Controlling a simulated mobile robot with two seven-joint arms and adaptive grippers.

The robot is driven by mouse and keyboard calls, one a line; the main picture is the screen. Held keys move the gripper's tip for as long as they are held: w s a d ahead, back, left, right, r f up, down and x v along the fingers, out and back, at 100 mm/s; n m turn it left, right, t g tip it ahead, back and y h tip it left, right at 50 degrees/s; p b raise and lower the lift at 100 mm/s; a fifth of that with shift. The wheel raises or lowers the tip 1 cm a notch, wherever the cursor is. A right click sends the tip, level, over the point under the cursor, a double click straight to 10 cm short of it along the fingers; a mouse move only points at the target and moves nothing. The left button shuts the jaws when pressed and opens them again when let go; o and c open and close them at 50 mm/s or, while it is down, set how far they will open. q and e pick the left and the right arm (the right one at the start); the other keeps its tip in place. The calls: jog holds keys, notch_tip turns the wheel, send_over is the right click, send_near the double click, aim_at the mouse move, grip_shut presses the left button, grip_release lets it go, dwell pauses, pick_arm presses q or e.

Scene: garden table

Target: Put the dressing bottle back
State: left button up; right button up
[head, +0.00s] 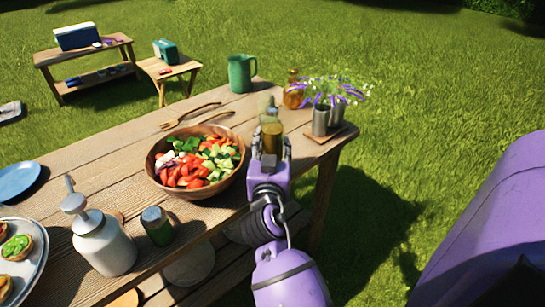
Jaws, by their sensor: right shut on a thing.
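The dressing bottle (271,131), with golden liquid and a greenish neck, stands upright between the fingers of my right gripper (272,148) at the right part of the wooden table. The gripper is shut on its lower part, which the fingers partly hide. I cannot tell whether its base touches the table. It is to the right of the salad bowl (201,192) and left of the metal flower pots (320,121). My left gripper is not in view.
An amber bottle (294,95) and a green pitcher (241,74) stand at the table's far side. Wooden servers (190,116) lie behind the bowl. A white pump bottle (104,243), a jar (157,227) and a blue plate (17,180) are at the left.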

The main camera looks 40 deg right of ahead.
jog(key=shift+w+d+f, duration=0.35)
jog(key=shift+w+f, duration=0.1)
jog(key=shift+f, duration=0.1)
jog(key=f, duration=0.3)
jog(key=shift+w+d+f+b, duration=0.15)
jog(key=shift+w+d+b, duration=0.1)
jog(key=shift+w+b, duration=0.05)
jog(key=shift+f, duration=0.35)
jog(key=shift+f+b, duration=0.25)
jog(key=shift+b, duration=0.05)
jog(key=o, duration=1.4)
jog(key=shift+r, duration=0.15)
